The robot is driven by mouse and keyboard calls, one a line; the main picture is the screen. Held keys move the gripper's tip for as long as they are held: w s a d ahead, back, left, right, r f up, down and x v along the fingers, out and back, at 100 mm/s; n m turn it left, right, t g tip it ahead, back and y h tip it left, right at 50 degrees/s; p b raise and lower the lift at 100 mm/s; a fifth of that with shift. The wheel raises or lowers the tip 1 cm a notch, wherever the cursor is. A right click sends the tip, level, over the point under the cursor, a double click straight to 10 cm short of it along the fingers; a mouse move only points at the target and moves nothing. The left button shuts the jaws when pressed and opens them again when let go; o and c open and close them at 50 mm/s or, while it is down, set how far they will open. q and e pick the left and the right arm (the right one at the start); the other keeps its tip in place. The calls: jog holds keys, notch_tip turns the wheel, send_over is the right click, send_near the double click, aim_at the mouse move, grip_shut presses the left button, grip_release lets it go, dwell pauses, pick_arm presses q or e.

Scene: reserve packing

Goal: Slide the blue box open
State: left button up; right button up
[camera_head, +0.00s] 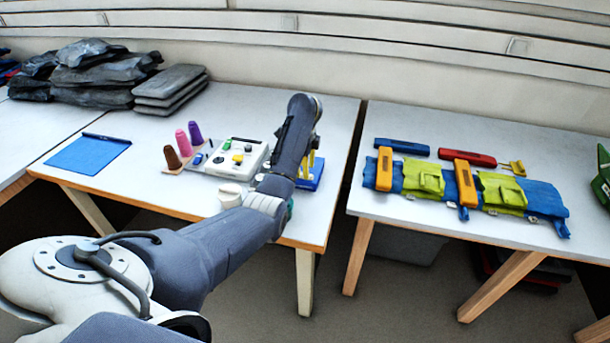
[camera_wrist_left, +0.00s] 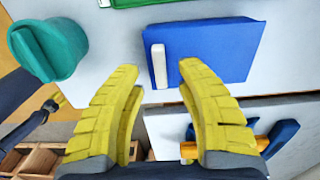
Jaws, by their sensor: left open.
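The blue box (camera_head: 312,180) lies at the right edge of the middle table, mostly hidden behind my left arm in the head view. In the left wrist view the blue box (camera_wrist_left: 215,50) shows a flat blue face with a white upright bar (camera_wrist_left: 158,66) near its left end. My left gripper (camera_wrist_left: 160,70) is open, its yellow fingertips on either side of the bar's lower part. I cannot tell whether they touch it. In the head view the left gripper (camera_head: 308,164) is partly seen over the box. My right gripper is not in view.
A white panel (camera_head: 235,157) with knobs and a stand with coloured cones (camera_head: 181,141) are left of my arm. A blue sheet (camera_head: 88,155) lies further left. A gap separates the right table (camera_head: 385,208), which holds a blue-green pouch roll (camera_head: 540,200). A teal cylinder (camera_wrist_left: 48,48) is near the left finger.

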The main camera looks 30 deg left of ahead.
pick_arm(q)
jog(key=shift+f, duration=1.45)
jog(key=shift+o, duration=0.3)
grip_shut()
